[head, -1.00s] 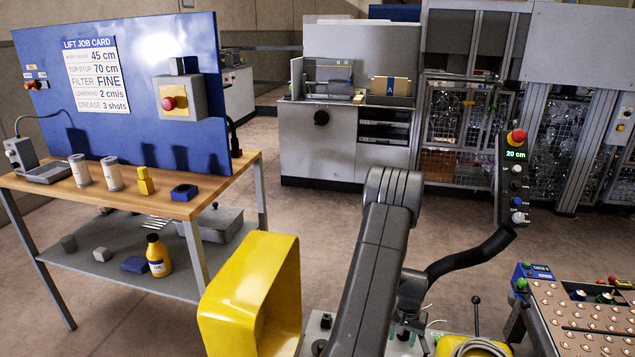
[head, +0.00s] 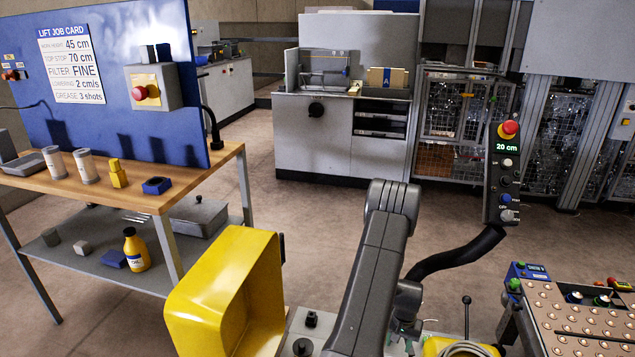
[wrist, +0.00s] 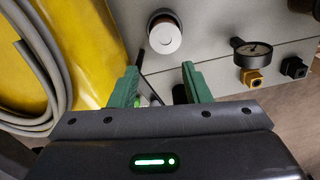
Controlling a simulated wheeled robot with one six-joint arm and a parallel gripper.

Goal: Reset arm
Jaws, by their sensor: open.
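My gripper (wrist: 160,88) shows in the wrist view with its two green fingers apart and nothing between them. How far the fingers are from the panel I cannot tell.
A workbench (head: 140,190) with bottles and small parts stands at the left under a blue board (head: 110,80). A yellow guard (head: 215,290) is close by my arm. A control pendant (head: 505,175) reads 20 cm. A roller table (head: 575,320) is at lower right. Open floor lies behind.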

